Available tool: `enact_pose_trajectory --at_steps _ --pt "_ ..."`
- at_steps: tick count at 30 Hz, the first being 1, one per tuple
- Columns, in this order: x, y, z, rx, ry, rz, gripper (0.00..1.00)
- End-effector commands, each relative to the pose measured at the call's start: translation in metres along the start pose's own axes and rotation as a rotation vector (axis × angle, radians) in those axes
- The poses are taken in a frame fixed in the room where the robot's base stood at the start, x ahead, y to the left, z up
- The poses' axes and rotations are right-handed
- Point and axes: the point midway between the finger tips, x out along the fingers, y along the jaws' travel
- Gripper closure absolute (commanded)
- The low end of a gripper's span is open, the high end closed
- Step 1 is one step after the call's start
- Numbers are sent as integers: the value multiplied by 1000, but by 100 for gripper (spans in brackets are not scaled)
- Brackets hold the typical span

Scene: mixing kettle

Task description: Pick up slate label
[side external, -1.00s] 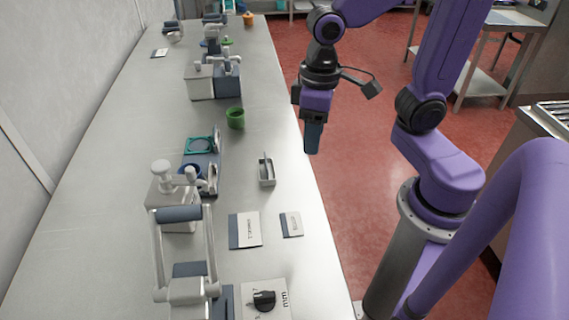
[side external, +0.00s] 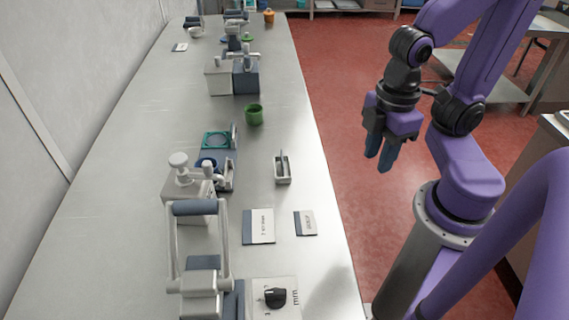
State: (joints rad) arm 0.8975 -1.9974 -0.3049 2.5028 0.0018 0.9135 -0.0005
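Two flat cards with a slate-blue strip along the left edge lie on the steel bench: a larger one (side external: 259,226) and a smaller one (side external: 305,222) to its right, near the bench's right edge. Their print is too small to read, so I cannot tell for certain which is the slate label. My gripper (side external: 378,161) points down, beyond the bench's right edge and over the red floor in the picture. It is well apart from both cards. Its two slate-blue fingers show a gap between them, with nothing held.
A small tray (side external: 283,179) with an upright handle stands behind the cards. A green cup (side external: 254,115) is farther back. A grey lever device (side external: 198,262) and a black knob (side external: 275,297) on a plate are at the front.

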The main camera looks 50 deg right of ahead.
Motion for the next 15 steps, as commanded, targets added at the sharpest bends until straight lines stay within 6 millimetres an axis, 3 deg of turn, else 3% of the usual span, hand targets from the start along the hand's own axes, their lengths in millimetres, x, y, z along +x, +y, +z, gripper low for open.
enact_pose_trajectory --at_steps 7,15 --pt "-3 15 -15 147 -3 2 66" --pt "-13 60 -54 596 -9 8 66"
